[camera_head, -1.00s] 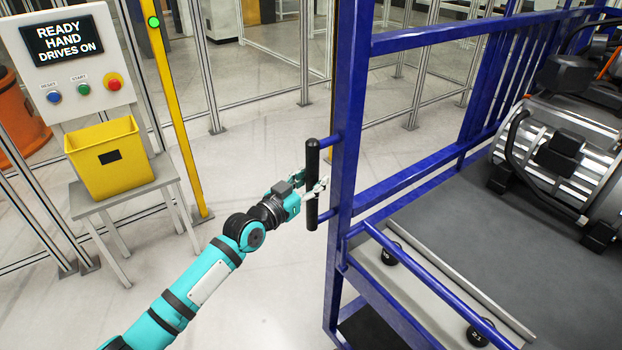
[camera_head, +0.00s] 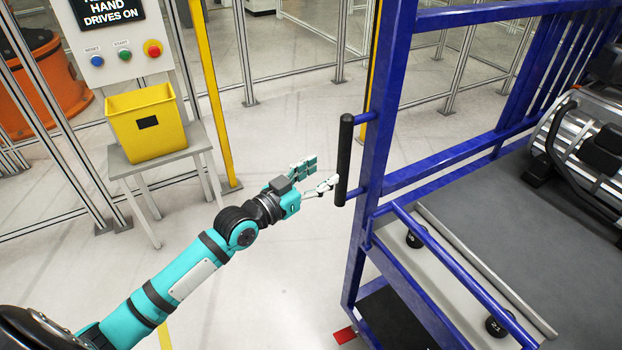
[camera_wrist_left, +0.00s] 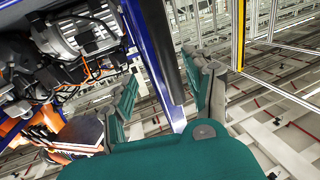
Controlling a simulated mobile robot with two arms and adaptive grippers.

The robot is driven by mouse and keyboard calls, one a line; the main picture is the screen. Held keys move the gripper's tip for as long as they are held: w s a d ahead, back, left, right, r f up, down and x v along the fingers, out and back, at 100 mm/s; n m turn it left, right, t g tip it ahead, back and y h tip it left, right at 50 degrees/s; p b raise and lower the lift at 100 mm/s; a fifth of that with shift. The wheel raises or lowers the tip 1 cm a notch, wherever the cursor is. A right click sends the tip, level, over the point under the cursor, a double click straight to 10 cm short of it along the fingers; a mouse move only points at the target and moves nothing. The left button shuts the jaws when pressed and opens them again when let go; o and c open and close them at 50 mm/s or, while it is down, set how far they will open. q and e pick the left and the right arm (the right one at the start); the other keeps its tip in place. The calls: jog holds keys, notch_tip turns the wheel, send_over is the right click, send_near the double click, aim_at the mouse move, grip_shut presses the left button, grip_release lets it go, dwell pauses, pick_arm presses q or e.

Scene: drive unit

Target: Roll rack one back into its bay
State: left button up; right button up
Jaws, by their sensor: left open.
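The blue-framed rack (camera_head: 373,130) stands at the right in the head view. A black vertical handle (camera_head: 344,160) sits on its near-left post. My left gripper (camera_head: 322,174) is open just left of the handle, with its fingers spread and apart from each other. One fingertip is close to the handle; I cannot tell whether it touches. In the left wrist view the dark handle (camera_wrist_left: 172,50) shows between the open teal fingers (camera_wrist_left: 165,92), beyond them. The rack's bay cannot be made out for certain. My right gripper is not in view.
A motor-like drive unit (camera_head: 590,150) lies on the rack's grey deck. A yellow bin (camera_head: 148,135) stands on a small grey table (camera_head: 160,165) at the left, below a button panel (camera_head: 118,40). A yellow post (camera_head: 211,90) and fencing stand behind.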

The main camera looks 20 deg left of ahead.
pick_arm(q)
jog(key=v, duration=0.2)
jog(key=shift+s, duration=0.3)
jog(key=shift+a+f, duration=0.1)
jog(key=s+a+f+n+g+y+b, duration=0.1)
jog(key=a+f+n+g+y, duration=0.25)
jog(key=f, duration=1.85)
jog(key=s+a+f+g+y+b, duration=0.15)
jog(key=s+f, duration=0.25)
jog(key=f, duration=0.5)
jog(key=s+a+f+g+y, duration=0.15)
jog(key=s+f, duration=0.25)
jog(key=f, duration=0.4)
jog(key=s+d+f+g+b, duration=0.1)
jog(key=s+f+g, duration=0.4)
jog(key=s+f, duration=1.35)
jog(key=s+d+f+g, duration=0.2)
jog(key=s+f, duration=0.1)
jog(key=s, duration=0.7)
jog(key=s+d+f+m+g, duration=0.1)
jog(key=s+f, duration=0.3)
jog(key=s, duration=0.6)
jog(key=shift+s+d+g+b, duration=0.3)
jog(key=shift+d+g+b, duration=0.2)
jog(key=shift+d, duration=0.2)
